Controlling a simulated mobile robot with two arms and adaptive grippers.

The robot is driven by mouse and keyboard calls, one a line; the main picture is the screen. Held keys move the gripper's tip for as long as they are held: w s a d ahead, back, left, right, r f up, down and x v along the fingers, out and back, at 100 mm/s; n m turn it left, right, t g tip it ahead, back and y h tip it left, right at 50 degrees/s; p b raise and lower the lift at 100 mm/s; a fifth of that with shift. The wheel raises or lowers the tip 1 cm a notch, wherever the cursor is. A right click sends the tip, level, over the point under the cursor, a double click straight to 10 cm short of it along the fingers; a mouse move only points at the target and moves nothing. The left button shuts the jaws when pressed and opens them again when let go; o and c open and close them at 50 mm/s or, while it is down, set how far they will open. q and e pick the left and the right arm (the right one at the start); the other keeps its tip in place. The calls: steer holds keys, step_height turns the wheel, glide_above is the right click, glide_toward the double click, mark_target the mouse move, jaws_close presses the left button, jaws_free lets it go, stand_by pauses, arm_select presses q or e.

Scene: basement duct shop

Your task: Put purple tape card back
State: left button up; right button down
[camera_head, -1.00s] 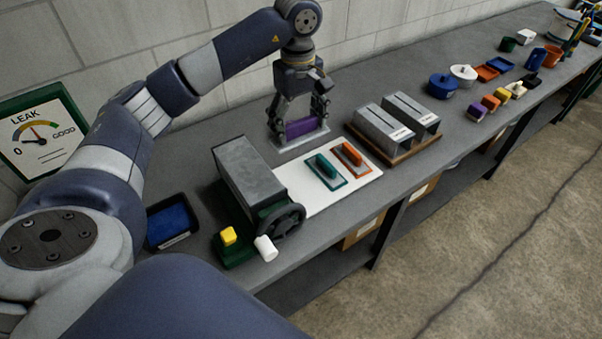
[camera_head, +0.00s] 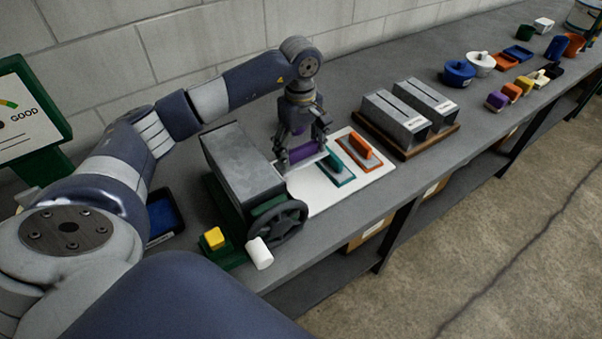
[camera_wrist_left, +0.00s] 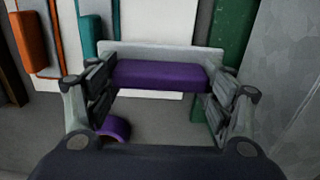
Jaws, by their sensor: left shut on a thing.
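The purple tape card (camera_head: 302,152) has a purple handle and a pale flat plate. My left gripper (camera_head: 303,146) is shut on the purple handle, which also shows between the fingers in the left wrist view (camera_wrist_left: 162,76). The card is at the far left part of the white board (camera_head: 318,198), left of the teal card (camera_head: 338,170) and the orange card (camera_head: 365,152), which lie on the board. I cannot tell whether its plate touches the board. My right gripper is not in view.
A grey machine with a handwheel (camera_head: 276,222) stands close left of the held card. A purple curved piece (camera_wrist_left: 117,127) is on the bench behind the gripper. Two metal boxes on a wooden base (camera_head: 405,150) stand to the right. The board's near left part is bare.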

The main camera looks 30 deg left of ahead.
mark_target(300, 159)
arm_select(q)
step_height(300, 159, down, 4)
steer(key=shift+f+p, duration=0.1)
steer(key=shift+p, duration=0.45)
step_height(300, 159, down, 3)
steer(key=shift+p, duration=0.5)
steer(key=shift+f, duration=0.3)
steer(key=o, duration=0.9)
steer(key=shift+o, duration=0.2)
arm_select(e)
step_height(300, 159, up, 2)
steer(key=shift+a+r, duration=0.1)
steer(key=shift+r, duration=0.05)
arm_select(q)
steer(key=shift+r, duration=0.15)
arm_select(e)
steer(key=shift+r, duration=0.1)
arm_select(q)
steer(key=shift+w+r, duration=0.1)
steer(key=shift+r, duration=0.1)
step_height(300, 159, up, 11)
steer(key=b, duration=0.4)
steer(key=shift+f, duration=0.2)
steer(key=shift+r, duration=0.55)
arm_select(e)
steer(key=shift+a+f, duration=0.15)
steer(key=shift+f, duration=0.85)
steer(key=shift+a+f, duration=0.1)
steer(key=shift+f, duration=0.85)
